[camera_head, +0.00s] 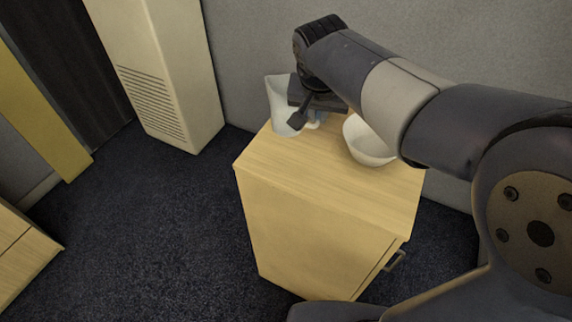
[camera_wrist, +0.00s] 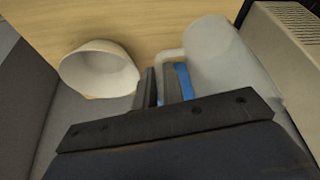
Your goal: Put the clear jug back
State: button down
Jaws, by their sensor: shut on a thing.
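The clear jug (camera_head: 281,104) is at the back left corner of the small wooden cabinet's top (camera_head: 300,160), partly hidden by my gripper. It looks whitish and translucent, and in the wrist view the jug (camera_wrist: 218,55) has its handle towards my fingers. My gripper (camera_head: 305,122) is shut on the jug's handle; in the wrist view the fingers (camera_wrist: 166,84) are close together at the handle. I cannot tell whether the jug's base touches the cabinet top.
A white bowl (camera_head: 367,143) stands on the cabinet top to the right of the jug, also in the wrist view (camera_wrist: 98,70). A tall beige unit with vents (camera_head: 160,70) stands at the left. A grey wall (camera_head: 250,50) is close behind. The cabinet top's front is clear.

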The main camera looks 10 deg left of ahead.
jog(key=shift+n, duration=0.5)
jog(key=f, duration=0.9)
jog(key=shift+s+a, duration=0.2)
jog(key=shift+s, duration=0.05)
jog(key=shift+f, duration=0.1)
jog(key=shift+f+b, duration=0.15)
jog(key=shift+b, duration=0.2)
jog(key=c, duration=1.5)
grip_release()
jog(key=shift+s+r, duration=0.1)
jog(key=shift+r, duration=0.5)
jog(key=v, duration=1.1)
jog(key=shift+s+d, duration=0.2)
jog(key=shift+d, duration=0.05)
